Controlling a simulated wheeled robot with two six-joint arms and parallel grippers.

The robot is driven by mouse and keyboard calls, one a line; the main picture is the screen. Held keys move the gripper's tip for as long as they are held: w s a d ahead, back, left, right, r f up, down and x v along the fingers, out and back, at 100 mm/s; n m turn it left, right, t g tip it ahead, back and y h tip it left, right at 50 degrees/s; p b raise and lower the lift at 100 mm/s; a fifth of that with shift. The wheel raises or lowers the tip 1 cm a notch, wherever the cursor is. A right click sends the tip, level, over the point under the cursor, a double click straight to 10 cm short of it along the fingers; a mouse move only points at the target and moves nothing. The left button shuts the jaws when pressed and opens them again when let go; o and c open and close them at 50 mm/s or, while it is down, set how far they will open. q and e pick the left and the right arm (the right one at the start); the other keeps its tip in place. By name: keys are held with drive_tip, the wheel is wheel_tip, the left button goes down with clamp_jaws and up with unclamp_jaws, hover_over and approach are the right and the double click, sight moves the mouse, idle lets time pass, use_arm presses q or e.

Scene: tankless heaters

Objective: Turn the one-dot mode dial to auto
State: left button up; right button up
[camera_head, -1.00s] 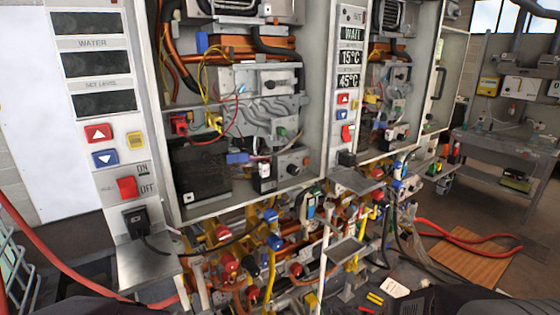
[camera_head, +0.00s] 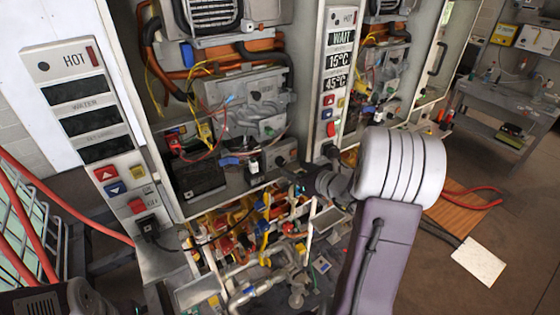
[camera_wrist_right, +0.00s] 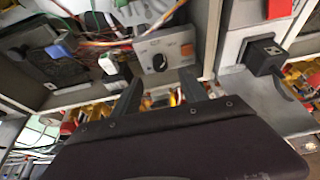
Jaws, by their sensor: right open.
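The mode dial is a round black knob (camera_wrist_right: 160,62) on a light grey box in the left heater's open cabinet. It also shows in the head view (camera_head: 281,160), at the cabinet's lower right. The lettering around it is too small to read, and I cannot tell its pointer's setting. The left heater's panel (camera_head: 85,130) carries one black dot beside HOT. My right gripper (camera_wrist_right: 161,86) is open, its two dark fingers apart below the dial on either side, with nothing between them. In the head view this gripper (camera_head: 292,178) is near the dial, partly hidden by its wrist. My left gripper is not visible.
A white plug-like piece (camera_wrist_right: 116,68) stands just left of the dial. The cabinet's lower edge and yellow and copper pipework (camera_head: 265,235) lie below. A second heater panel (camera_head: 338,75) stands to the right. A black plug (camera_wrist_right: 264,57) shows beside the cabinet in the wrist view.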

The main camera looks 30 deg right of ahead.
sight(283, 164)
drive_tip(key=p+x, duration=0.2)
drive_tip(key=x, duration=0.4)
drive_tip(key=shift+w+d+f, duration=0.1)
drive_tip(key=shift+w, duration=0.1)
drive_tip(key=shift+w+f, duration=0.25)
drive_tip(key=shift+w, duration=0.15)
drive_tip(key=shift+s, duration=0.15)
